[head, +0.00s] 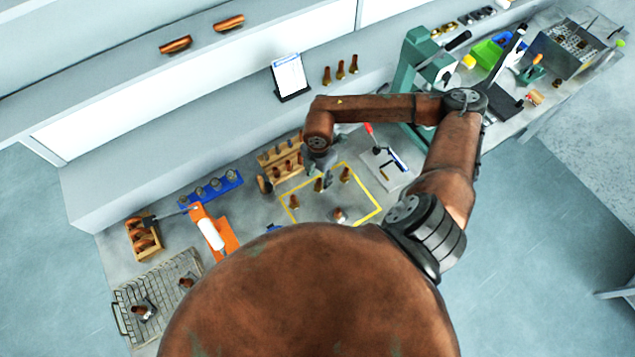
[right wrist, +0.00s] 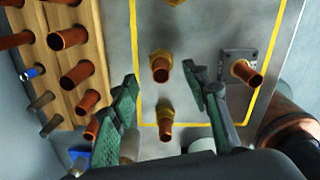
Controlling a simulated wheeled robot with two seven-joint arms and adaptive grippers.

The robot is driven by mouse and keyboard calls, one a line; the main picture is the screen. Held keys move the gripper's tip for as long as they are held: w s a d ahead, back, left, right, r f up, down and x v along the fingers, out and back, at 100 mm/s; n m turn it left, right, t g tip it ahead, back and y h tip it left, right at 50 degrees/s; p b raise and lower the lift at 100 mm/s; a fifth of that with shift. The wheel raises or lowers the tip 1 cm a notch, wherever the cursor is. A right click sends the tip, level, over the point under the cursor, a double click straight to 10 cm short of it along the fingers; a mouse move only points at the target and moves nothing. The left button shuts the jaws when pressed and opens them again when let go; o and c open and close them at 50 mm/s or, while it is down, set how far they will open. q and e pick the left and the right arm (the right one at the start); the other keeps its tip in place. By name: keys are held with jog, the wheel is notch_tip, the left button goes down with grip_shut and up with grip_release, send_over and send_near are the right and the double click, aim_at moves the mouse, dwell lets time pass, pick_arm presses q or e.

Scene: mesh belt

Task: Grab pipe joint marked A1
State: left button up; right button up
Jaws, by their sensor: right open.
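Several brass-and-copper pipe joints stand inside a yellow-outlined square (head: 364,219) on the bench. No A1 mark is readable. In the right wrist view, one joint (right wrist: 161,67) stands by my fingertips, a second joint (right wrist: 166,126) stands lower between the fingers, and a third joint (right wrist: 246,73) stands on a small grey block at right. My right gripper (right wrist: 161,80) is open, with nothing held. In the head view my right gripper (head: 324,177) hangs over the square, among a left joint (head: 293,202), a middle joint (head: 318,186) and a right joint (head: 345,174). My left gripper is not in view.
A wooden rack of copper pipes (head: 281,158) stands close behind the square. A tray with a red-handled tool (head: 385,168) lies right, near a green press (head: 407,62). A blue rack (head: 212,189), an orange tool (head: 214,233) and a wire basket (head: 158,289) are left.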

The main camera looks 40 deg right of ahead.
aim_at(319, 180)
jog(key=shift+d+f+p, duration=0.1)
jog(key=shift+f+p, duration=0.4)
jog(key=shift+f, duration=1.75)
grip_shut()
